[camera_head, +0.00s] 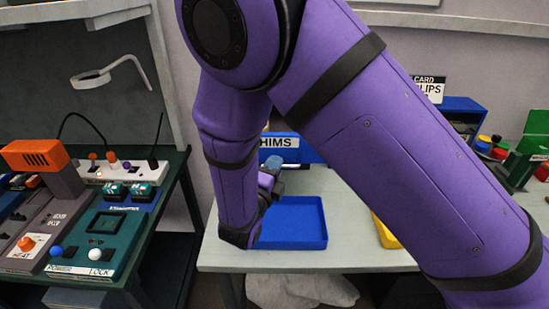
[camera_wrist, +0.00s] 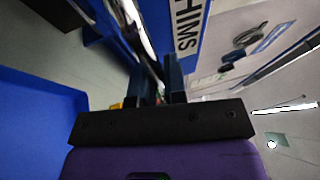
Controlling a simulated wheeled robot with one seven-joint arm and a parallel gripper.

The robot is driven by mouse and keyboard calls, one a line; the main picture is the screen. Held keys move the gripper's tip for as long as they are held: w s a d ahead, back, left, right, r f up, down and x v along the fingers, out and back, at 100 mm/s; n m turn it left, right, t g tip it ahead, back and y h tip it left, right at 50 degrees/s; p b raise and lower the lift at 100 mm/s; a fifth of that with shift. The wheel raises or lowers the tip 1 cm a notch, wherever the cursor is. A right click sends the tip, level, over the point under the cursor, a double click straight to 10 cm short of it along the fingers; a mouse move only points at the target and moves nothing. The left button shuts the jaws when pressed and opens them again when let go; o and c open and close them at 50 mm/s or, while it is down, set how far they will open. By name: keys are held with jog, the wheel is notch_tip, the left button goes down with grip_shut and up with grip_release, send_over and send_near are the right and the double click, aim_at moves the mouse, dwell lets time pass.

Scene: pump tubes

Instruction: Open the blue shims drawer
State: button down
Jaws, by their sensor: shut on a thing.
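The blue shims drawer unit (camera_head: 310,150) stands at the back of the pale table, its white label reading "HIMS" beside my arm. In the wrist view the label (camera_wrist: 188,27) is on the blue front, with a silver bar handle (camera_wrist: 148,45) beside it. My gripper (camera_wrist: 158,78) is shut on the handle, its two dark fingers either side of the bar. In the head view my purple arm hides part of the drawer and most of my gripper (camera_head: 272,175). How far the drawer stands out is hard to tell.
An empty blue tray (camera_head: 318,240) lies on the table in front of the drawer, partly behind my forearm. A yellow tray (camera_head: 386,236) is further right, partly hidden by my arm. A workbench with a power panel (camera_head: 105,225) stands at the left, across a gap.

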jog(key=shift+s, duration=0.4)
jog(key=c, duration=1.2)
grip_release()
jog(key=v, duration=1)
jog(key=shift+s+a+f, duration=0.1)
jog(key=shift+s+a, duration=0.1)
jog(key=shift+s, duration=0.15)
